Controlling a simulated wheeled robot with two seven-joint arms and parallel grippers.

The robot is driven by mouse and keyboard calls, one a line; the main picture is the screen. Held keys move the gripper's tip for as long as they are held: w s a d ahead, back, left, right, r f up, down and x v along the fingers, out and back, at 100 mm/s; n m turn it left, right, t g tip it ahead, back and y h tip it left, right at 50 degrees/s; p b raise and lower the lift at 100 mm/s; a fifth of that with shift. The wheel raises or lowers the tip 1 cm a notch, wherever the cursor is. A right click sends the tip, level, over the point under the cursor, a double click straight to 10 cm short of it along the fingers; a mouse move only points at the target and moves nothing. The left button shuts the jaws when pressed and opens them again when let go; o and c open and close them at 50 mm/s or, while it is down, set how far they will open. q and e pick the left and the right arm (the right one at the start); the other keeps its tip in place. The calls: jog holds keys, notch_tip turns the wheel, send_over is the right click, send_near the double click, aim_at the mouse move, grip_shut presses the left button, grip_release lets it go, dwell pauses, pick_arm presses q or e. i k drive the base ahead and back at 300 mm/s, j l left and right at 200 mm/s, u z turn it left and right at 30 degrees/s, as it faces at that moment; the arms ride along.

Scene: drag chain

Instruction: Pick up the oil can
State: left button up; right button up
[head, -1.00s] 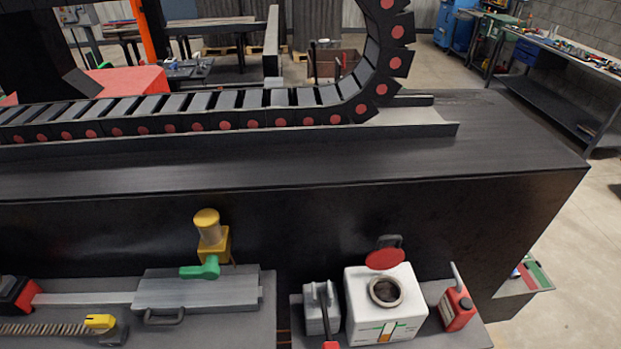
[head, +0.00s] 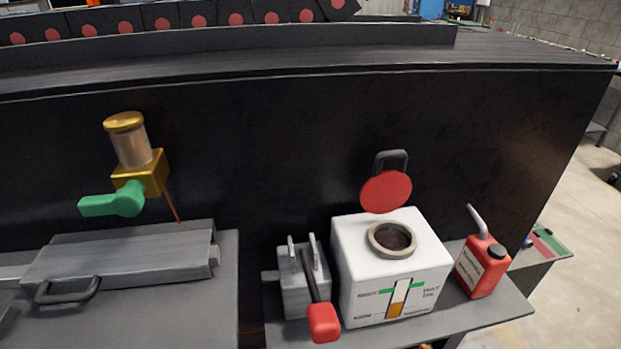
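The oil can (head: 482,266) is a small red can with a dark cap, a pale label and a grey spout that tilts up to the left. It stands upright on the right part of a grey shelf (head: 490,316), just right of a white box-shaped oil tank (head: 390,272). The tank has an open round filler neck on top and a level gauge on its front. Neither of my grippers shows in the head view.
A grey lever unit with a red handle (head: 323,322) stands left of the tank. A red round lid (head: 386,191) is raised behind the filler neck. A black machine wall (head: 270,150) rises behind the shelf. A brass valve with a green handle (head: 112,201) is at left.

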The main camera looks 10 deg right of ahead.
aim_at(483, 262)
jog(key=k+z, duration=0.1)
jog(key=z, duration=1.25)
jog(key=i+l+u, duration=0.1)
jog(key=l, duration=0.25)
jog(key=i+l+u, duration=0.1)
jog(key=i+l, duration=0.3)
jog(key=l, duration=0.35)
jog(key=i+l+u, duration=0.15)
jog(key=l, duration=0.2)
jog(key=i+l+u, duration=0.1)
jog(key=l, duration=0.3)
